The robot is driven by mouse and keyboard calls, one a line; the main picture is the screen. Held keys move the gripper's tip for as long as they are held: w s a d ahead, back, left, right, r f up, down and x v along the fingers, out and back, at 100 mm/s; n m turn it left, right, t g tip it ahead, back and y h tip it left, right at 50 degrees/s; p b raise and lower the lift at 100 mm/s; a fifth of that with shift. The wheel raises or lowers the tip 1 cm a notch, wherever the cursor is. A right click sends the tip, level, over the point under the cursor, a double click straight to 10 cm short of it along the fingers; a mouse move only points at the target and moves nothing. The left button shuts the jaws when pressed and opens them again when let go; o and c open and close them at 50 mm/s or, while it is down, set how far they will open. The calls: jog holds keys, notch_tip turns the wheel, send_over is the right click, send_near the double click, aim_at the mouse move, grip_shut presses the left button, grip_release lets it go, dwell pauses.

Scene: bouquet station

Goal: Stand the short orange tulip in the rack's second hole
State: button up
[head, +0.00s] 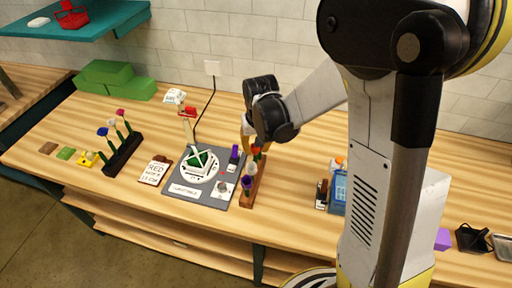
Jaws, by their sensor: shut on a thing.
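A brown wooden rack (248,200) stands at the right edge of the grey mat, with its long side running away from me. A purple flower (246,182) stands toward its near end, and pale parts show near its middle. The orange tulip (257,152) is at the rack's far end, just below my gripper (248,143). My gripper points down there and is shut on the tulip. The fingertips and the stem are small and partly hidden, so I cannot tell whether the stem is inside a hole.
A black rack (123,155) with blue, white and pink flowers stands at left. A card (155,172) lies left of the mat. A blue-screened device (338,190) stands at right.

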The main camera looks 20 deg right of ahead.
jog(key=shift+f+b, duration=1.3)
jog(key=shift+b, duration=0.3)
dwell(2.0)
dwell(0.6)
jog(key=o, duration=0.8)
jog(key=shift+c, duration=0.2)
jog(key=shift+r, duration=0.15)
jog(key=shift+s+r+p, duration=0.2)
jog(key=shift+r+p, duration=0.55)
jog(key=shift+r, duration=0.3)
jog(key=shift+s+r+p, duration=0.2)
jog(key=shift+r+p, duration=0.5)
jog(key=shift+r, duration=0.3)
jog(key=shift+s+r+p, duration=0.2)
jog(key=shift+r+p, duration=0.55)
jog(key=shift+r, duration=0.3)
jog(key=o, duration=0.6)
